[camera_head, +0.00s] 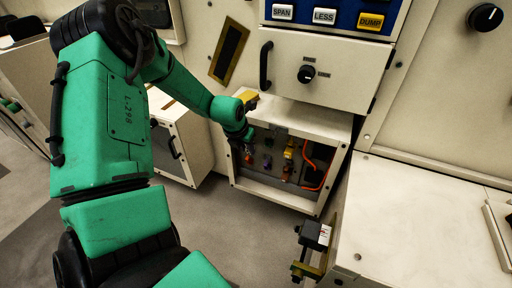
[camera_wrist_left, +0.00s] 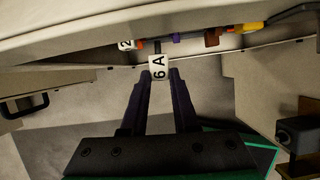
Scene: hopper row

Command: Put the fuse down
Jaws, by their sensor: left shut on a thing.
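My left gripper (camera_wrist_left: 158,95) is shut on a white fuse (camera_wrist_left: 158,67) marked "6A", held at its fingertips in the left wrist view. In the head view my left gripper (camera_head: 240,141) hangs at the upper left of an open-fronted compartment (camera_head: 272,199). The fuse cannot be made out there. Inside the compartment are small coloured parts: a purple one (camera_head: 267,161), a yellow one (camera_head: 289,152) and others. In the wrist view, coloured parts also show beyond the fuse, including a dark red one (camera_wrist_left: 212,38). My right gripper is not in view.
An orange cable (camera_head: 314,166) loops at the compartment's right. A black block on a bracket (camera_head: 315,235) sticks out beside the pale counter (camera_head: 420,225). Grey floor (camera_head: 240,235) lies open in front.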

